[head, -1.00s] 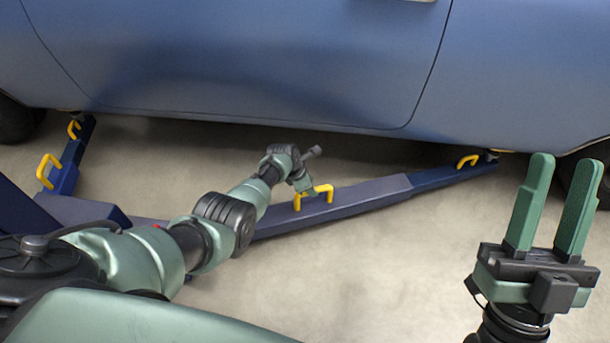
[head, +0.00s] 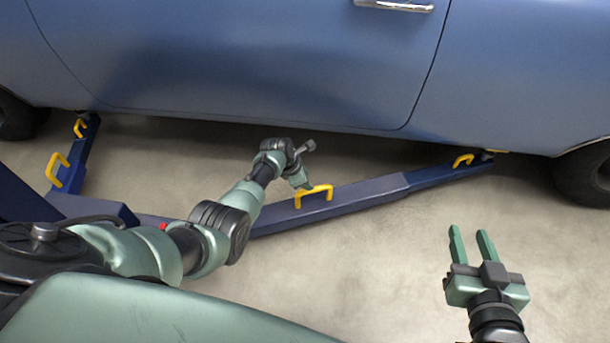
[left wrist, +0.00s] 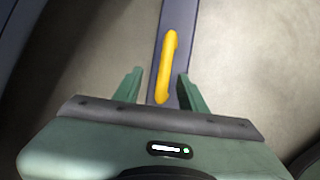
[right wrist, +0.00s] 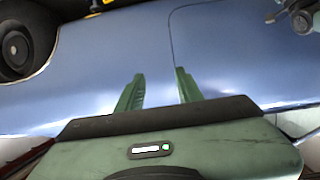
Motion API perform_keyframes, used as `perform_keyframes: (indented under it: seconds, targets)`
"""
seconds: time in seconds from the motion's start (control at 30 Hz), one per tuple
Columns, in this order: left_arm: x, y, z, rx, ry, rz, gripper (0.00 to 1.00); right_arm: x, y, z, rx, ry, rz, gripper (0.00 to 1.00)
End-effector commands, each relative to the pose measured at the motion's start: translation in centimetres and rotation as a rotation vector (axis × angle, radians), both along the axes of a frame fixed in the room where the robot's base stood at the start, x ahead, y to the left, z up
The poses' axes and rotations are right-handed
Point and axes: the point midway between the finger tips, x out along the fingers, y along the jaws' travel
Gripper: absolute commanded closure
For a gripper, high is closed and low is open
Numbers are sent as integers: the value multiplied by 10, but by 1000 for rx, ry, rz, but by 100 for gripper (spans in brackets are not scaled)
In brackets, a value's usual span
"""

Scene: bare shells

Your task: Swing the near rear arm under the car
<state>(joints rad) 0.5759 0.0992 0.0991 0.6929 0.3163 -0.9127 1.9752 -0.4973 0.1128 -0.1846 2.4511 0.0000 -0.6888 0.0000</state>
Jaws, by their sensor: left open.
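A long blue lift arm (head: 350,197) runs from lower left to upper right, its far end under the car's edge (head: 250,60). It carries a yellow handle (head: 315,193) midway and another yellow handle (head: 463,160) near its far end. My left gripper (left wrist: 159,72) is open over the middle handle, which shows between its fingers in the left wrist view (left wrist: 166,65). I cannot tell whether the fingers reach around it; in the head view my wrist mostly hides them. My right gripper (head: 470,230) is open and empty, right of the lift arm.
A second, shorter lift arm (head: 73,172) with yellow handles stands at the left. The lift post (head: 25,200) is at the left edge. A tyre (head: 588,175) is at the right. Grey floor (head: 380,270) is clear in front of the long arm.

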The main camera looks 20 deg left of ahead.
Motion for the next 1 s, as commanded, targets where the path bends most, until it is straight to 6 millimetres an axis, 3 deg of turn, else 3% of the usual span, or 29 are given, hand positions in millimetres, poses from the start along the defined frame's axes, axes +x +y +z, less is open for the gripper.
perform_keyframes:
  seconds: [0.23,0.8,0.93,1.0]
  targets:
    - [-2,1,4,0,0,0,59,-10,-5,-18,-24,101,-7,64]
    - [-3,1,4,6,-4,-8,59,-10,-5,-19,-25,105,-7,64]
    - [-9,4,5,86,-56,-118,59,-10,-6,-19,-25,105,-7,64]
    - [-17,6,9,182,-115,-252,59,-10,-5,-19,-25,105,-7,64]
